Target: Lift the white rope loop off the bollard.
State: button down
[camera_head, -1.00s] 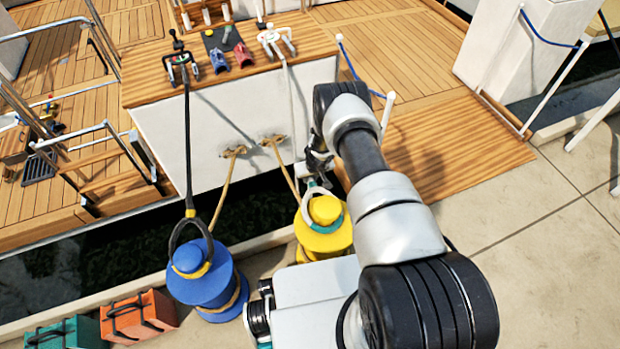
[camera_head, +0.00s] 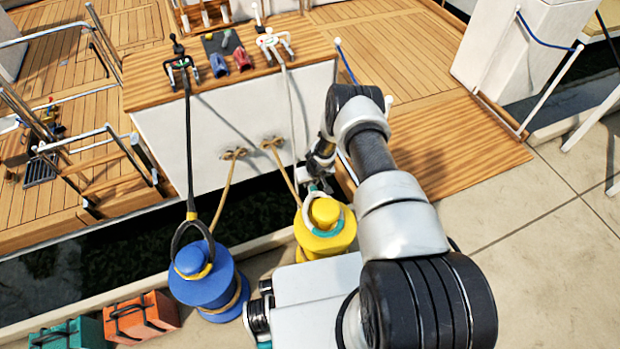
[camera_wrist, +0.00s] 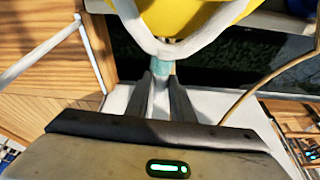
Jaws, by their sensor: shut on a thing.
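The yellow bollard (camera_head: 325,243) stands on the quay in the head view, left of my forearm. The white rope loop (camera_head: 308,213) is around its upper part, with a teal band low on the near side. My gripper (camera_head: 315,187) is at the loop's far side. In the wrist view, my gripper (camera_wrist: 161,78) is shut on a teal section (camera_wrist: 160,68) of the white loop (camera_wrist: 138,30), with the yellow bollard (camera_wrist: 185,12) just beyond.
A blue bollard (camera_head: 207,285) with a black rope loop (camera_head: 180,235) stands to the left. Orange (camera_head: 140,317) and teal (camera_head: 68,333) cases lie at the lower left. The boat's white side (camera_head: 225,120) rises across a dark water gap. Open quay lies right.

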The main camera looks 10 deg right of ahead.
jog(key=shift+s+d+r+p, duration=0.1)
jog(key=shift+s+p, duration=1)
jog(key=shift+p, duration=0.05)
notch_tip(320, 180, up, 17)
jog(key=p, duration=1.1)
dwell(1.0)
jog(key=shift+r, duration=0.1)
dwell(0.4)
